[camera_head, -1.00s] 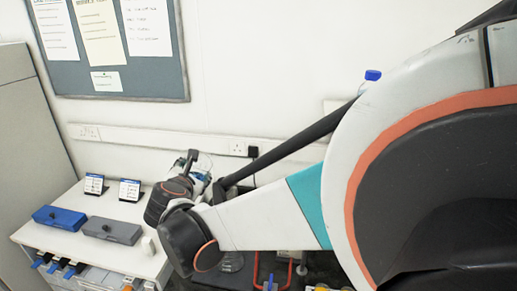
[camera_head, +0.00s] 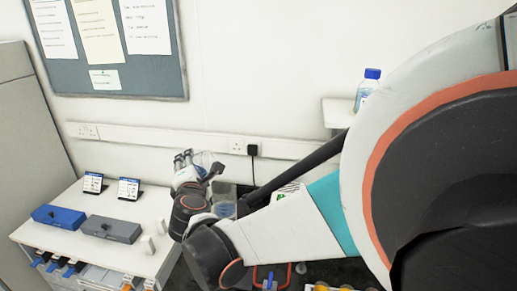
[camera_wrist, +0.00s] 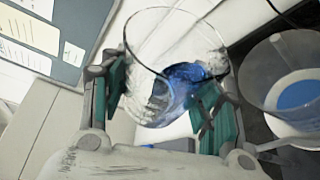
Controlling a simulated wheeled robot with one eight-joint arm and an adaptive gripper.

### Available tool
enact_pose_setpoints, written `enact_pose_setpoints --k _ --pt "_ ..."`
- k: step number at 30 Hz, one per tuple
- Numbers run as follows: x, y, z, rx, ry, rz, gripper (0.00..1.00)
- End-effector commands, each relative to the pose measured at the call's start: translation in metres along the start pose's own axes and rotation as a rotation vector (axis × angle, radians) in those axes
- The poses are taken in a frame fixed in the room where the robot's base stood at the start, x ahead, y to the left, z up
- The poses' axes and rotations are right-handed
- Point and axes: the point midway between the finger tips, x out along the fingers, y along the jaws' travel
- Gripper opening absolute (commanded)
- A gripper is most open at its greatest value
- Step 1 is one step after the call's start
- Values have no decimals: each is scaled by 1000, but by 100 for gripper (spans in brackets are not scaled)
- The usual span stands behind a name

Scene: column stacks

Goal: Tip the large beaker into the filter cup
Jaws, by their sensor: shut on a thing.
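My gripper (camera_wrist: 162,98) is shut on the large beaker (camera_wrist: 172,40), a clear glass vessel with blue liquid low on its right side. Its green finger pads press on both sides of the glass, and the beaker looks tilted. The filter cup (camera_wrist: 268,62), a wide clear cup, stands just right of the beaker. A blue round patch shows at its bottom; I cannot tell if it is liquid. In the head view, my gripper (camera_head: 190,160) holds the beaker (camera_head: 204,160) above and left of the filter cup (camera_head: 224,192). My arm hides part of the cup's surroundings.
A blue case (camera_head: 60,217) and a grey case (camera_head: 110,230) lie on the white bench (camera_head: 150,215) at left, with two small display stands behind. A blue-capped bottle (camera_head: 367,88) stands on a wall shelf at right. A red frame (camera_head: 270,278) sits below my arm.

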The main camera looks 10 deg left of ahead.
Motion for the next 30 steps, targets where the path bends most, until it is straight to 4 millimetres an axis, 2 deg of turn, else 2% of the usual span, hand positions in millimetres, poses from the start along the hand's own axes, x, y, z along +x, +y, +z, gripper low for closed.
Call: enact_pose_setpoints --k 18,30 --pt "0 -4 -1 96 1 47 28" --pt "-4 -1 9 185 0 89 28"
